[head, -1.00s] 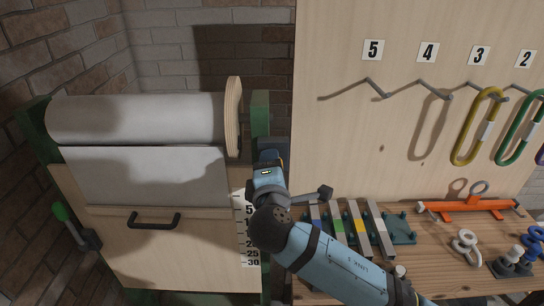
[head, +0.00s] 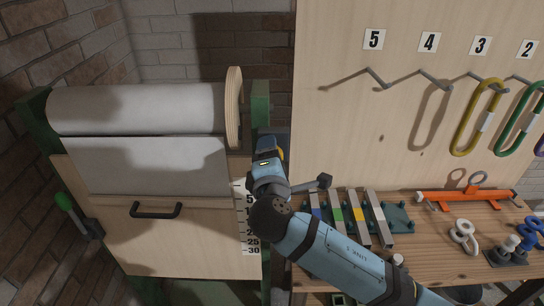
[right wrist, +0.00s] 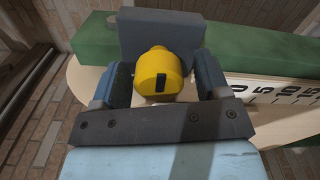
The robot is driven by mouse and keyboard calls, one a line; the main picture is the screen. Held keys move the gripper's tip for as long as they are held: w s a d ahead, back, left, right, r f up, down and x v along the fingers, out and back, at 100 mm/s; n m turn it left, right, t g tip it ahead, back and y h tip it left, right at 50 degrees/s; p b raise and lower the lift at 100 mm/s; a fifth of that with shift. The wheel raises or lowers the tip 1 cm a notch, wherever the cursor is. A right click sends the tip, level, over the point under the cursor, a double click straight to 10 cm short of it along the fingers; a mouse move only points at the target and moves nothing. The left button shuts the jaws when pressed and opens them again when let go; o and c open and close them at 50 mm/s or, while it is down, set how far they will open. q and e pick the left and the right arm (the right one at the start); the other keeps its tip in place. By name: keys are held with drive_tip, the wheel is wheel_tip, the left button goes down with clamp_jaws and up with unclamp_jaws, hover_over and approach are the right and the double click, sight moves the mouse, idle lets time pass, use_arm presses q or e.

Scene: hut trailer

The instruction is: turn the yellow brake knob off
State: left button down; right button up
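The yellow brake knob (right wrist: 160,74) is a round cap with a black mark on its face, in front of a dark grey block (right wrist: 160,35). In the right wrist view, my right gripper (right wrist: 161,80) has one finger on each side of the knob. The fingers are apart, and a narrow gap shows at the right side; contact on the left is hard to tell. In the head view, my right gripper (head: 268,158) is at the right side of the drum machine, and only a sliver of yellow (head: 281,153) shows past it. My left gripper is not in view.
The machine has a grey drum (head: 140,108), a wooden disc (head: 234,108), a green post (head: 260,105) and a number scale (head: 249,225). A lever (head: 323,182) sticks out near my wrist. A wooden workbench (head: 430,260) with coloured bars stands right, below a hook board (head: 340,130).

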drive_tip(key=s+b, duration=0.3)
drive_tip(key=s, duration=1.1)
drive_tip(key=shift+w, duration=0.1)
